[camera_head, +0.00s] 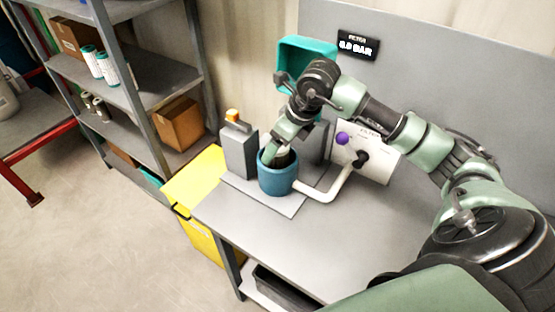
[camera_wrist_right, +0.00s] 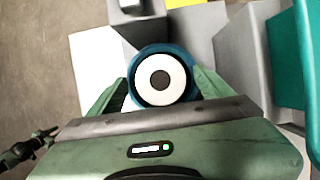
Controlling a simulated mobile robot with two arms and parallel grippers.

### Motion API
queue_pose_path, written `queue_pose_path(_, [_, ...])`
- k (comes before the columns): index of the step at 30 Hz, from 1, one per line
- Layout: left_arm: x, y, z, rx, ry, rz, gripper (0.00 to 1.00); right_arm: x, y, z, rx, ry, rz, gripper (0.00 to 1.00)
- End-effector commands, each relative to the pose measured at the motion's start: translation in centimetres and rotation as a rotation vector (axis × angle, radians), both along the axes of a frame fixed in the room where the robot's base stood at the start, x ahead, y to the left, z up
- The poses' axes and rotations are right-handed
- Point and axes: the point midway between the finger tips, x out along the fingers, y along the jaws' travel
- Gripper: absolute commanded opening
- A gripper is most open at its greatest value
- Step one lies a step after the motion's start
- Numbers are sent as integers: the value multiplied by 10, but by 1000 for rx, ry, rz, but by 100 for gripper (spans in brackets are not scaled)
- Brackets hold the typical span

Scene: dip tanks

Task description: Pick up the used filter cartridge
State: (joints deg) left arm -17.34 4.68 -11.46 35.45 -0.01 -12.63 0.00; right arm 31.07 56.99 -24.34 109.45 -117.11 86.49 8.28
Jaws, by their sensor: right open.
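The used filter cartridge (camera_wrist_right: 160,80) shows in the right wrist view as a pale round end with a dark centre hole. It sits inside the round blue housing (camera_wrist_right: 144,58), with a dark gap around it. In the head view the blue housing (camera_head: 276,184) stands on a grey plate on the bench, and my gripper mostly hides what is inside. My right gripper (camera_head: 277,158) reaches down into the housing's mouth. My left gripper is not in view.
A grey block with an orange top (camera_head: 240,150) stands left of the housing. A teal bin (camera_head: 290,52) is behind. A yellow bin (camera_head: 200,180) stands left of the bench.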

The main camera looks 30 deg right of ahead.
Motion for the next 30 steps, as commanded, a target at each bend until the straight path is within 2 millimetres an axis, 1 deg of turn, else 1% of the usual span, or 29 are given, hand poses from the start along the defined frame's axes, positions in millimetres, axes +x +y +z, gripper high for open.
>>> queue_pose_path(1, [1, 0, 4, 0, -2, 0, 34, 2, 2, -4, 4, 2, 1, 80])
queue_pose_path(4, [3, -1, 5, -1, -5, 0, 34, 5, 2, -11, 1, 0, -1, 80])
queue_pose_path(11, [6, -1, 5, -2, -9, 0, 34, 5, 2, -13, 1, -2, 0, 80])
queue_pose_path(12, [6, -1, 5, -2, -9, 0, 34, 5, 2, -13, 1, -2, 0, 69])
queue_pose_path(14, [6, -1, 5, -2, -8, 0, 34, 5, 2, -13, 1, -2, 0, 53])
queue_pose_path(15, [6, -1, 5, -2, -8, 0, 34, 5, 2, -13, 1, -2, 0, 41])
queue_pose_path(17, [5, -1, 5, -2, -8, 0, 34, 5, 2, -13, 1, -2, 0, 25])
queue_pose_path(18, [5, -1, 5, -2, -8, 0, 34, 5, 2, -13, 1, -2, 0, 14])
queue_pose_path(19, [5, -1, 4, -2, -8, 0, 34, 5, 2, -13, 1, -2, 0, 5])
queue_pose_path(20, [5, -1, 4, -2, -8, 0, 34, 5, 2, -13, 1, -2, 0, 0])
queue_pose_path(30, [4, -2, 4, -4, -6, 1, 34, 6, 2, -10, 1, -4, 0, 0])
